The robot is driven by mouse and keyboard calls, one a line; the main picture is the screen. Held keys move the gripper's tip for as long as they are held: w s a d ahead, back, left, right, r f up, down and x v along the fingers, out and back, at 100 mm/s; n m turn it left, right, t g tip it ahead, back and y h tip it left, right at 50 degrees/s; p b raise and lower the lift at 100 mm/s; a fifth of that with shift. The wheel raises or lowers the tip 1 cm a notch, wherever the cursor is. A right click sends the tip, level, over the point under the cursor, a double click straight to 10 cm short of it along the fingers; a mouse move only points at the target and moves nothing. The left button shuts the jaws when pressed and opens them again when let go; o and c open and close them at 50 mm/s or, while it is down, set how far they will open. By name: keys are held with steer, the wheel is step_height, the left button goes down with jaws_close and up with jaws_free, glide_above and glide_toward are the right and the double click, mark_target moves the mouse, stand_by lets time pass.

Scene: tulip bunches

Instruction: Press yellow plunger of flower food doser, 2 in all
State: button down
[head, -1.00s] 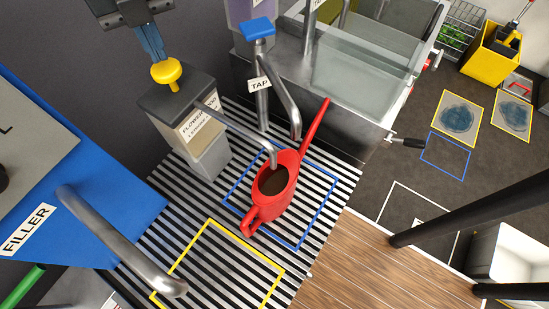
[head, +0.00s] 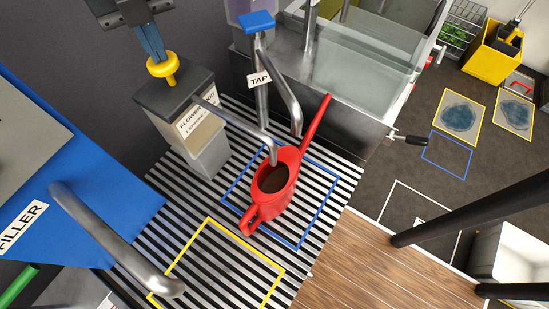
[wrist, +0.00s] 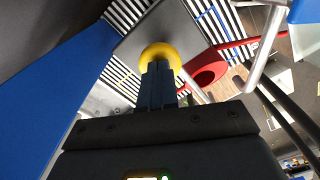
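The flower food doser (head: 200,125) is a grey box with a dark top and a paper label. Its yellow plunger (head: 162,70) stands up on a stem above the top. My gripper (head: 158,56) points down with its blue fingers together, tips at the plunger's cap; contact is not certain. In the wrist view the shut fingers (wrist: 158,80) overlap the yellow cap (wrist: 160,52) and hide part of it. A red watering can (head: 272,190) stands inside the blue outline on the striped grate, with the doser's spout (head: 245,128) ending over its opening.
A tap (head: 262,85) with a blue top stands behind the can, beside a metal sink with a clear tank (head: 365,70). A blue filler (head: 75,200) with a curved pipe is at left. The yellow outline (head: 220,265) on the grate is empty.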

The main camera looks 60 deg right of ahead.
steer(key=shift+f+b, duration=1.35)
steer(key=shift+f, duration=0.15)
steer(key=shift+r+p, duration=1.65)
steer(key=shift+r, duration=2.2)
steer(key=shift+f, duration=0.1)
